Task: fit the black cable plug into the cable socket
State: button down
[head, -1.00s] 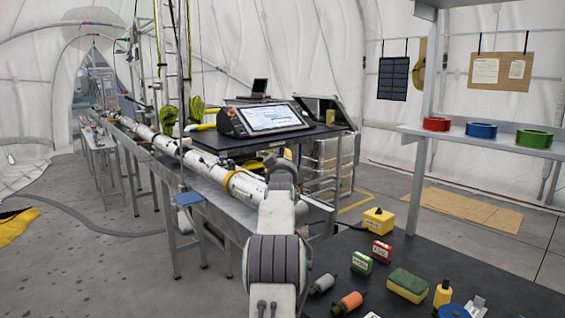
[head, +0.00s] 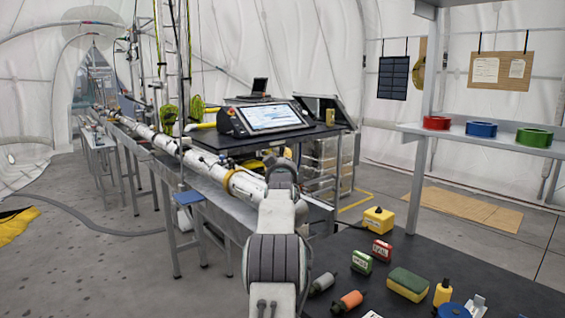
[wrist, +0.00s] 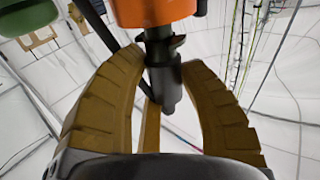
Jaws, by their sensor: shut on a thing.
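In the wrist view, my gripper (wrist: 165,62) has its ochre fingers closed around a black cable plug (wrist: 164,82). The plug stands upright in the picture between the fingers. Its upper end meets or overlaps an orange cylindrical body (wrist: 155,10) at the top edge. I cannot tell whether that body is the cable socket, or whether the plug is seated in anything. In the head view, my arm hides most of the gripper and the plug. Only a bit of ochre finger (head: 270,161) shows beyond the wrist, in front of the dark bench.
A black table (head: 410,270) at the lower right holds a grey connector (head: 322,284), an orange connector (head: 348,301), a sponge (head: 408,284) and small boxes. A console screen (head: 272,116) stands on the dark bench beyond my arm. A green object (wrist: 27,17) shows upper left in the wrist view.

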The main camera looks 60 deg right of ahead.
jog(key=shift+f+b, duration=0.8)
jog(key=shift+f, duration=0.3)
dwell(0.5)
jog(key=shift+r+p, duration=0.4)
jog(key=shift+r, duration=0.3)
jog(key=shift+f+b, duration=0.85)
jog(key=shift+f, duration=0.1)
dwell(0.7)
